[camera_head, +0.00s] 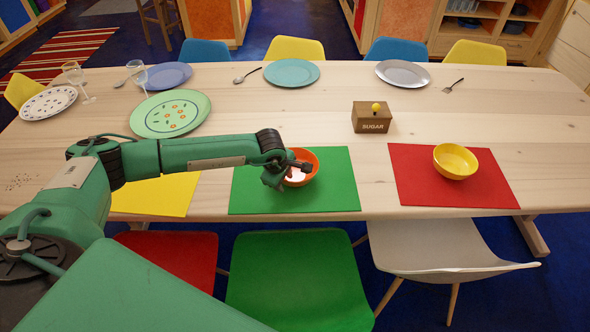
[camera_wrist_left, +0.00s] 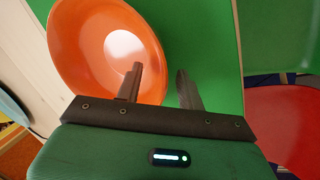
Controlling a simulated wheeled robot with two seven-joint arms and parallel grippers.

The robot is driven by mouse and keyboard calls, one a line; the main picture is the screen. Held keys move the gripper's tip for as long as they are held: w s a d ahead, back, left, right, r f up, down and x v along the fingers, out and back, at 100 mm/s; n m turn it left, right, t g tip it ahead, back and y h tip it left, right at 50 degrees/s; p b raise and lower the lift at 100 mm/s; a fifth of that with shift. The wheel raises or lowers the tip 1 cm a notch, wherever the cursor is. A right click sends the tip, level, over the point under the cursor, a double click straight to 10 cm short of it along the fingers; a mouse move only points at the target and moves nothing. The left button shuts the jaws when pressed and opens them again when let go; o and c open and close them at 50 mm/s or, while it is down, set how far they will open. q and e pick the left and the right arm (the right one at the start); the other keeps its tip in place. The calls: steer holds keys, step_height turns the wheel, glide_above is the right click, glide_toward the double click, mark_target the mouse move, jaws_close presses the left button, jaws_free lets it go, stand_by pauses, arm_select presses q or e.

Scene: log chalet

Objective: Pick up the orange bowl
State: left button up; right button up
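The orange bowl (camera_head: 306,165) sits upright on the green placemat (camera_head: 335,195) at the middle of the table's near side. Its hollow also fills the upper left of the left wrist view (camera_wrist_left: 85,45). My left gripper (camera_head: 290,174) is at the bowl's near left side and covers part of it. In the left wrist view my left gripper (camera_wrist_left: 160,72) is open. One finger is over the inside of the bowl and the other is outside the rim, over the green mat. I cannot tell whether either finger touches the bowl. My right gripper is not in view.
A yellow bowl (camera_head: 456,158) stands on a red placemat (camera_head: 415,185) to the right. A sugar box (camera_head: 371,118) is behind, between the two mats. Plates, glasses (camera_head: 75,80) and spoons lie toward the back. Chairs (camera_head: 290,285) stand along the near edge.

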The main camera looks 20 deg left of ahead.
arm_select(q)
jaws_close()
steer(key=shift+r, duration=0.1)
